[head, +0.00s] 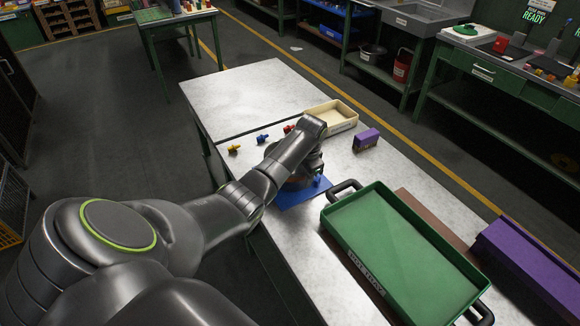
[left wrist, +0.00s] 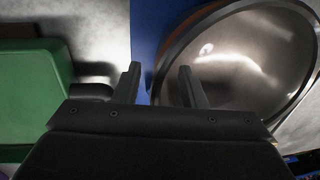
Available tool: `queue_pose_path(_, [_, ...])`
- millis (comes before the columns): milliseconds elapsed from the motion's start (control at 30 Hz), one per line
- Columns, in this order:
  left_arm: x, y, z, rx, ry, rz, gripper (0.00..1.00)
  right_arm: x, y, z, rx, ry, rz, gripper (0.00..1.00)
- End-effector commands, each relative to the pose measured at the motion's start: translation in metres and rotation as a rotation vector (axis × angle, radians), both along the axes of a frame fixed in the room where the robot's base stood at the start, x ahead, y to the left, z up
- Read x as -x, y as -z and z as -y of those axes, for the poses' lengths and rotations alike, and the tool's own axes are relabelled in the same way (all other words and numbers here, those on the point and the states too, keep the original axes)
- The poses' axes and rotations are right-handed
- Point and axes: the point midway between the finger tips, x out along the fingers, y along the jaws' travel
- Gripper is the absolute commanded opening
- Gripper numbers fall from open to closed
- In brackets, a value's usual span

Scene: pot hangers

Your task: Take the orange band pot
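A round metal pot (left wrist: 245,60) fills the right of the left wrist view, its shiny inside and dark rim showing. My left gripper (left wrist: 160,82) is open at the pot's near rim. One finger overlaps the pot's inside in the picture and the other is over the blue mat outside it. I cannot tell whether either finger touches. My right gripper is not in view.
A green tray (head: 400,235) with dark handles stands right of the mat. A purple block (head: 366,139), a cream box (head: 333,117) and small yellow (head: 234,149), blue (head: 262,138) and red pieces lie behind. A long purple box (head: 528,262) is at the right.

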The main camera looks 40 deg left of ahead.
Motion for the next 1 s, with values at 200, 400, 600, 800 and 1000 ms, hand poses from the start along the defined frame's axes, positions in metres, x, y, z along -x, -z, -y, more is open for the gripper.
queue_pose_path(200, [-0.0001,0.0066,-0.0006,0.000,0.001,0.000,0.38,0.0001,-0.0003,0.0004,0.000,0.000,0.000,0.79])
queue_pose_path(400, [-0.0001,0.0064,-0.0007,0.000,0.000,0.000,0.26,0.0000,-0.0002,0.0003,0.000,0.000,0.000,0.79])
queue_pose_path(600, [-0.0001,0.0062,-0.0007,0.000,0.000,0.000,0.00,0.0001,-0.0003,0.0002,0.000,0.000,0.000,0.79])
queue_pose_path(800, [0.0000,0.0061,-0.0008,0.000,0.000,0.000,0.00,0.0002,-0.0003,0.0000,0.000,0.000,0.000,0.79])
queue_pose_path(1000, [-0.0012,0.0043,-0.0011,-0.002,0.000,0.004,0.00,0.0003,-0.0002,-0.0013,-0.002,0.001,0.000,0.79])
